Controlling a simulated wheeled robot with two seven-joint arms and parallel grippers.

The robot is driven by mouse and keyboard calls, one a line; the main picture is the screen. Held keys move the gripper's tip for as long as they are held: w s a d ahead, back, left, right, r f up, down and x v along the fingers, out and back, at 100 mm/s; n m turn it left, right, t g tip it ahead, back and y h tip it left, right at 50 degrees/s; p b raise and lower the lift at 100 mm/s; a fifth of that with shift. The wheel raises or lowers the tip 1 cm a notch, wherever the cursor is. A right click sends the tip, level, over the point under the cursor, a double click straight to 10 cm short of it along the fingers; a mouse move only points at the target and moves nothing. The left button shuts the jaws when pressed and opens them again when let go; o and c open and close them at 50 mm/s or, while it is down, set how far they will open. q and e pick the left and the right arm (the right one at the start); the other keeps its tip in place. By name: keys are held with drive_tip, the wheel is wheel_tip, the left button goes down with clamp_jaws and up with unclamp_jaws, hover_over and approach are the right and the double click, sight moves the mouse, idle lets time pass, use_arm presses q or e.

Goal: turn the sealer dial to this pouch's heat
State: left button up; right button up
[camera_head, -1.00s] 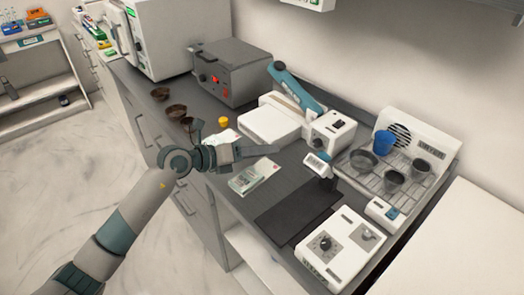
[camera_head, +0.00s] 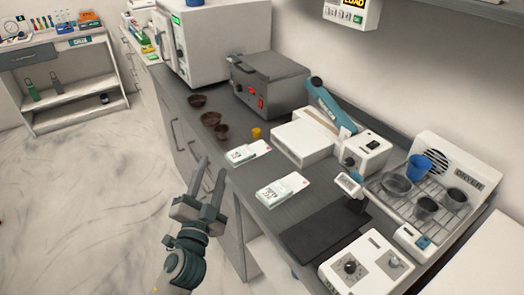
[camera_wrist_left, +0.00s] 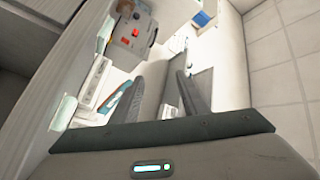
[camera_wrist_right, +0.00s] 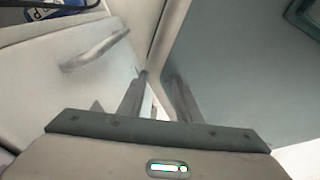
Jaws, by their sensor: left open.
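The sealer (camera_head: 302,145) is a white unit with a raised teal arm (camera_head: 325,103). Its white control box (camera_head: 368,152) is on its right and has a dark dial (camera_head: 350,162); the setting is too small to read. A labelled white-and-green pouch (camera_head: 281,191) lies on the grey counter in front of the sealer. A similar pouch (camera_head: 247,153) lies further left. My left gripper (camera_head: 212,166) is open and empty near the counter's front edge, left of the pouches and apart from the dial. My right gripper (camera_wrist_right: 157,90) shows only in its wrist view, fingers apart and empty.
A dryer rack (camera_head: 430,190) with cups stands right of the sealer. A white box with a knob (camera_head: 366,265) and a dark mat (camera_head: 324,233) are nearer. A small label reader on a stand (camera_head: 350,186) is between. Brown bowls and a grey box (camera_head: 268,85) are further left.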

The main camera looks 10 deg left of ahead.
use_arm(q)
drive_tip(key=s+a+f+n+g+y, duration=0.2)
drive_tip(key=s+a+f+n+g, duration=0.1)
drive_tip(key=s+f, duration=0.3)
drive_tip(key=s+a+f+n+g+y, duration=0.1)
drive_tip(key=s+a+f+n+g, duration=0.25)
drive_tip(key=f, duration=0.45)
drive_tip(key=s+d+f+n+g+h, duration=0.2)
drive_tip(key=s+f+g, duration=0.7)
drive_tip(key=s+f, duration=0.95)
drive_tip(key=s+f+g, duration=0.1)
drive_tip(key=s+f, duration=0.3)
drive_tip(key=f, duration=0.8)
drive_tip(key=s+f+g, duration=0.2)
drive_tip(key=s+f, duration=0.2)
drive_tip(key=f, duration=0.8)
drive_tip(key=s+a+f, duration=0.2)
drive_tip(key=s+f, duration=1.3)
drive_tip(key=shift+f+m, duration=0.25)
drive_tip(key=shift+m, duration=0.1)
drive_tip(key=shift+s, duration=0.1)
drive_tip(key=shift+c, duration=1.2)
